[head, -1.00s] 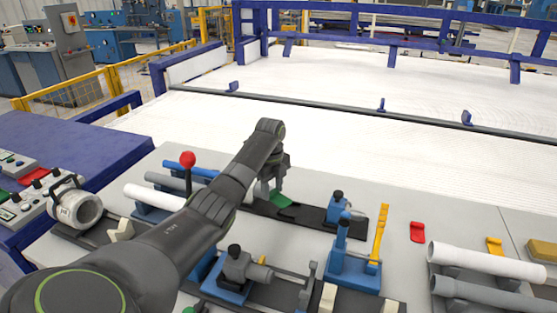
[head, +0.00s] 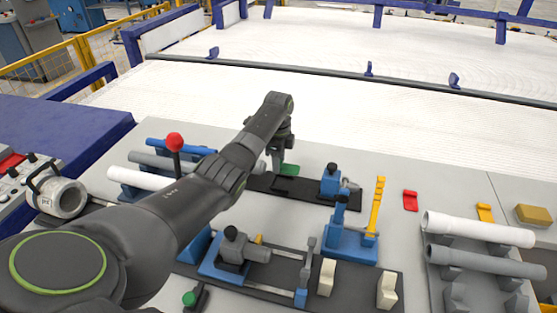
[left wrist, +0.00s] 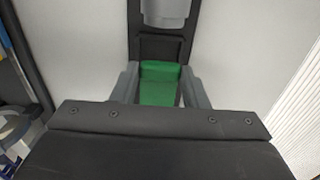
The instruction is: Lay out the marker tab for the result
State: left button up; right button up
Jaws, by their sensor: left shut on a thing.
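My left gripper (head: 282,167) reaches over the far part of the bench and is shut on a green tab (head: 288,169). In the left wrist view the green tab (left wrist: 160,83) sits between the two grey fingers, over a dark strip. I cannot tell whether the tab touches the strip. My right gripper is not in view.
A blue clamp (head: 331,180) stands on the dark strip (head: 310,190) right of my gripper. A blue stand with a yellow upright piece (head: 378,205) is nearer. White and grey pipes (head: 480,230) rest at right. A red-knobbed lever (head: 175,143) stands at left.

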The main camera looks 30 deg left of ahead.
aim_at(278, 183)
pick_arm(q)
notch_tip(278, 183, down, 2)
jog(key=shift+f+b, duration=0.1)
jog(key=shift+b, duration=0.7)
jog(key=shift+f+b, duration=0.6)
jog(key=shift+f, duration=0.9)
jog(key=shift+f, duration=0.1)
jog(key=shift+f, duration=0.25)
jog(key=o, duration=1)
jog(key=shift+o, duration=0.2)
